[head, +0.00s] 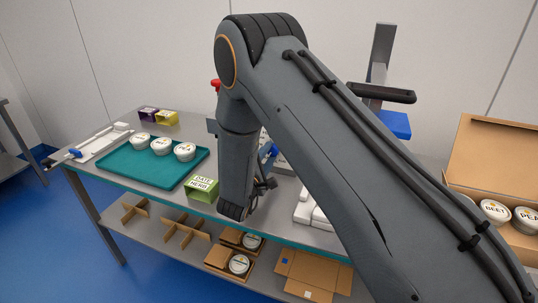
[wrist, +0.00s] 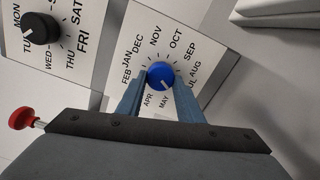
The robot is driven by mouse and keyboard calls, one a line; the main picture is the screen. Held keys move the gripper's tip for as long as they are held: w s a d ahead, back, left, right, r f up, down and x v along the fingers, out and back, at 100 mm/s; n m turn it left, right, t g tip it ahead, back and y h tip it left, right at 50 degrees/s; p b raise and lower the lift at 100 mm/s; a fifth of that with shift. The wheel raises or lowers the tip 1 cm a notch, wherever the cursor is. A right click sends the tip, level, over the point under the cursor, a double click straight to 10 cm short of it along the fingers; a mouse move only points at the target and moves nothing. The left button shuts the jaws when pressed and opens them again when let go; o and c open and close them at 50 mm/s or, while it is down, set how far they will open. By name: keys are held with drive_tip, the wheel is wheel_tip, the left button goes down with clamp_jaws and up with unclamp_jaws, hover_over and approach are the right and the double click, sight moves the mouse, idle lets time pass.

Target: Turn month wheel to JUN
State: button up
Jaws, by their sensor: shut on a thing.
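The month wheel is a blue knob (wrist: 160,75) with a white pointer mark, on a white dial plate (wrist: 155,38) lettered with months. The pointer faces down and slightly right, near MAY and toward the side where JUN lies. JUN and MAR are hidden by the fingers, so the exact setting cannot be told. My gripper (wrist: 160,80) is shut on the knob, one finger on each side. In the head view my arm hides most of the dial area.
A black day knob (wrist: 40,28) sits left of the month dial, and a red knob (wrist: 22,118) at lower left. On the bench, a teal tray (head: 120,169) holds lidded tubs beside a green DATE HERB block (head: 202,188). An open carton (head: 505,150) stands at right.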

idle(0.3)
drive_tip(key=o, duration=1.1)
drive_tip(key=shift+c, duration=0.2)
drive_tip(key=b+v, duration=0.2)
drive_tip(key=v, duration=0.6)
drive_tip(key=shift+w, duration=0.1)
